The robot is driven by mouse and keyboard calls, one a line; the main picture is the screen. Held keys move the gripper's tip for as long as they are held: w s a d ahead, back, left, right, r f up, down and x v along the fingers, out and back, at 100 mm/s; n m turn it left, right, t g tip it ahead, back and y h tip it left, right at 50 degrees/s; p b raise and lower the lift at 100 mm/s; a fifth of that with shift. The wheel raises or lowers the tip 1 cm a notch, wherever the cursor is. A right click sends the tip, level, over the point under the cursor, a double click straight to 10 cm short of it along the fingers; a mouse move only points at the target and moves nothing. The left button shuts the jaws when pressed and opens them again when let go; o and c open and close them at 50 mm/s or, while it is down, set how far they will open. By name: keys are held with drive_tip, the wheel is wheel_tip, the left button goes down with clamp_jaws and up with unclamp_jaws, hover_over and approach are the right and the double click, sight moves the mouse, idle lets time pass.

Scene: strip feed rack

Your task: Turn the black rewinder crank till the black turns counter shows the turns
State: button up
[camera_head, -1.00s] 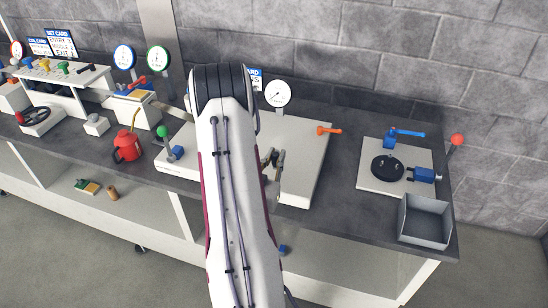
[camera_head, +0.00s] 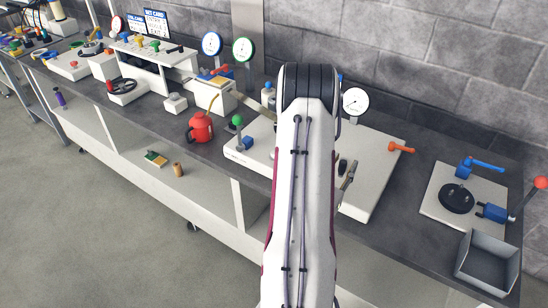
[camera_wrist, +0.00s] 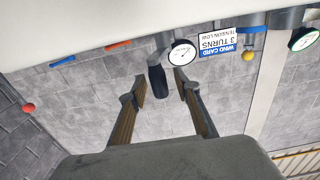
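The black-rimmed dial, which looks like the turns counter, stands at the bench's back in the head view (camera_head: 355,101) and shows upside down in the wrist view (camera_wrist: 182,52). Its needle is too small to read surely. A dark upright cylinder (camera_wrist: 157,72), perhaps the black crank's handle, shows between my fingers in the wrist view; I cannot tell whether they touch it. My gripper (camera_wrist: 163,82) is open, its two fingers apart. In the head view my arm hides most of the rewinder and the gripper. A card (camera_wrist: 217,43) reads "WIND CARD 3 TURNS TENSION LOW", upside down.
An orange lever (camera_head: 401,148) sits on the white panel right of my arm. Further right are a black disc (camera_head: 456,198), blue levers and a grey bin (camera_head: 488,262). A green-knobbed lever (camera_head: 238,121) and a red can (camera_head: 200,127) stand left.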

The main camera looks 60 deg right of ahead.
drive_tip(key=shift+w+m+g, duration=0.35)
drive_tip(key=shift+m+g, duration=0.3)
drive_tip(key=shift+g, duration=0.4)
drive_tip(key=shift+w+m+g, duration=0.35)
drive_tip(key=shift+m+g, duration=0.3)
drive_tip(key=shift+g, duration=0.4)
drive_tip(key=shift+w+a+m+g+y, duration=0.1)
drive_tip(key=shift+w+m+g+y, duration=0.1)
drive_tip(key=shift+m+g+y, duration=0.15)
drive_tip(key=v, duration=0.8)
drive_tip(key=w+a+r+n+t+y, duration=0.1)
drive_tip(key=w+a+n+t+y, duration=0.1)
drive_tip(key=w, duration=0.8)
drive_tip(key=w+a+r+n+t+y, duration=0.1)
drive_tip(key=w+a+n+t+y, duration=0.1)
drive_tip(key=w+a+t+y, duration=0.2)
drive_tip(key=shift+w+a+r+t+y, duration=0.4)
drive_tip(key=shift+w+a+t, duration=1.45)
drive_tip(key=shift+w, duration=2)
drive_tip(key=shift+d, duration=0.1)
